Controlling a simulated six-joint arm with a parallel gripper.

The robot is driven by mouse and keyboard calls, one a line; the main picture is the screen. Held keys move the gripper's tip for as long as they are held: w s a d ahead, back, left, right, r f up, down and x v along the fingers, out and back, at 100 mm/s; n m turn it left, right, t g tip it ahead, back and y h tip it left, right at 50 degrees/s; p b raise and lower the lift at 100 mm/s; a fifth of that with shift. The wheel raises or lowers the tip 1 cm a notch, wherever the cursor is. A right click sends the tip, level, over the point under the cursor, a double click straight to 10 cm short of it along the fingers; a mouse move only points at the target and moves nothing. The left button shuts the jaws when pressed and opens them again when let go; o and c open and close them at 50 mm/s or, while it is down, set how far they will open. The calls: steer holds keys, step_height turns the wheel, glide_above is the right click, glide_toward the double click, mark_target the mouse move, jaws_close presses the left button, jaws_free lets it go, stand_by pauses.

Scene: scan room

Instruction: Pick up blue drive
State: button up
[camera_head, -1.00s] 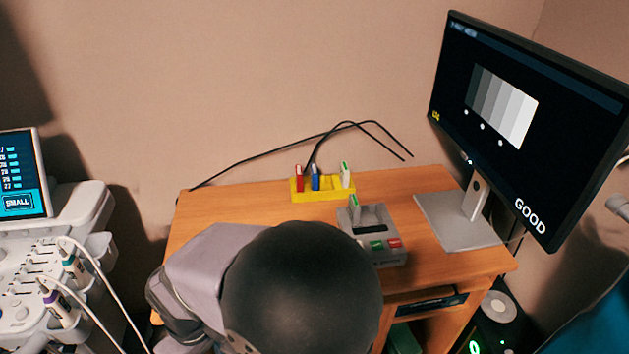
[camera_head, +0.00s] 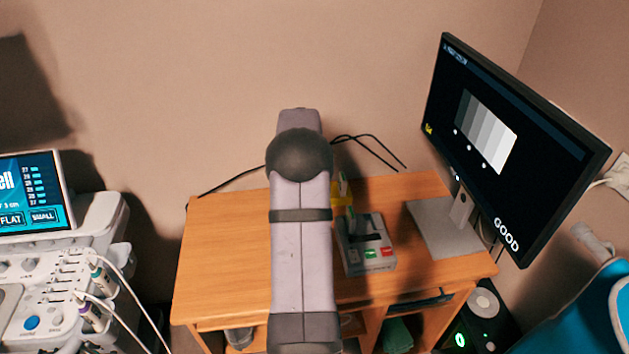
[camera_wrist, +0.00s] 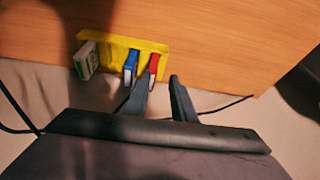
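The blue drive (camera_wrist: 130,66) stands in a yellow holder (camera_wrist: 112,43) in the wrist view. The red drive (camera_wrist: 153,66) stands beside it, and a white-green drive (camera_wrist: 86,60) is at the holder's other end. My gripper (camera_wrist: 161,77) is open with nothing between its fingers. Its left finger overlaps the ends of the blue and red drives in the picture; I cannot tell whether it touches either. In the head view my arm hides the gripper and the blue and red drives. Only the right end of the holder (camera_head: 349,205) shows there.
A grey box (camera_head: 369,251) with green and red buttons stands right of my arm. A monitor (camera_head: 510,150) stands at the desk's right, with loose black cables at the back wall. The wooden desk (camera_head: 225,255) is clear on the left. An ultrasound console (camera_head: 60,290) is further left.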

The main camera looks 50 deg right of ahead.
steer(key=shift+m+h, duration=0.4)
steer(key=shift+m, duration=0.1)
steer(key=d, duration=0.2)
steer(key=s+d, duration=0.2)
steer(key=d, duration=0.1)
steer(key=shift+s+d+r, duration=0.25)
steer(key=shift+d+r, duration=0.05)
steer(key=shift+a+p+x, duration=0.2)
steer(key=shift+p+x, duration=1.65)
steer(key=shift+x, duration=1.8)
steer(key=shift+s+f, duration=0.1)
jaws_close()
